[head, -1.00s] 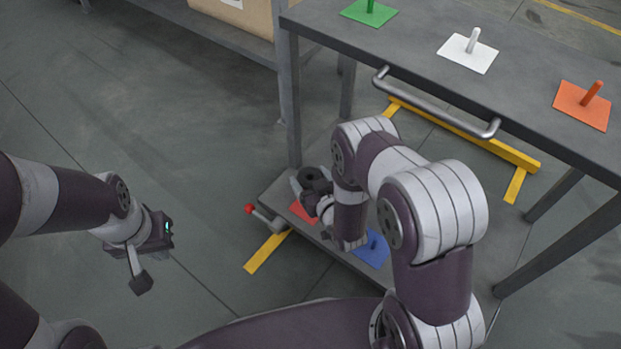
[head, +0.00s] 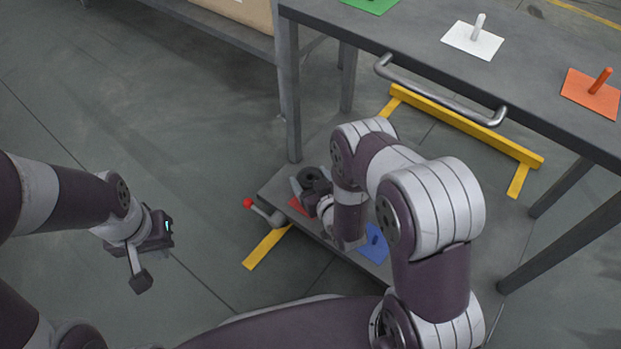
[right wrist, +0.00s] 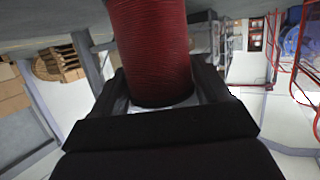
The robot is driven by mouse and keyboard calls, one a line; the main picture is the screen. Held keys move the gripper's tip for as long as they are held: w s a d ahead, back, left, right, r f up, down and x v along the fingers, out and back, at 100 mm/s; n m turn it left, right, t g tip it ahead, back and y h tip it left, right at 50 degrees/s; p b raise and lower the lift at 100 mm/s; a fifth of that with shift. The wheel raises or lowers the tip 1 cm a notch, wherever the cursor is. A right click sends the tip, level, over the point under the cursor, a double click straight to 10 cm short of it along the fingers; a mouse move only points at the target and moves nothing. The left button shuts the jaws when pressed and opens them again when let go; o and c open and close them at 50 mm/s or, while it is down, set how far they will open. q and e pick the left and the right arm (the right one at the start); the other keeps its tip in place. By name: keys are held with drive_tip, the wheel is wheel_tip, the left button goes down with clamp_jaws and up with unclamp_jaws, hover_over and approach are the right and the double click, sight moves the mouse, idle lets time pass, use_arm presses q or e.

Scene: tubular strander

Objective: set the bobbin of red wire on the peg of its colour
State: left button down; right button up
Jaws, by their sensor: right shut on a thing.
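In the right wrist view, the bobbin of red wire (right wrist: 152,50) sits between the two fingers of my right gripper (right wrist: 158,88), which is shut on it. In the head view only the bobbin's dark round end (head: 312,177) shows past the gripper (head: 318,190). It is over or beside the red plate (head: 297,206) on the lower shelf. The red plate's peg is hidden, and I cannot tell whether the bobbin is around it. My left gripper (head: 146,262) hangs away from the cart over the floor, with no object seen in it; its opening is unclear.
A blue plate (head: 374,243) with a peg lies on the lower shelf (head: 275,192). The upper shelf (head: 420,45) holds green (head: 370,4), white (head: 472,41) and orange (head: 590,95) plates. A handle bar (head: 440,95) and a red-knobbed lever (head: 249,204) stick out.

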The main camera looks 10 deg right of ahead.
drive_tip(key=shift+f+b, duration=0.85)
drive_tip(key=shift+f, duration=0.3)
drive_tip(key=o, duration=1.3)
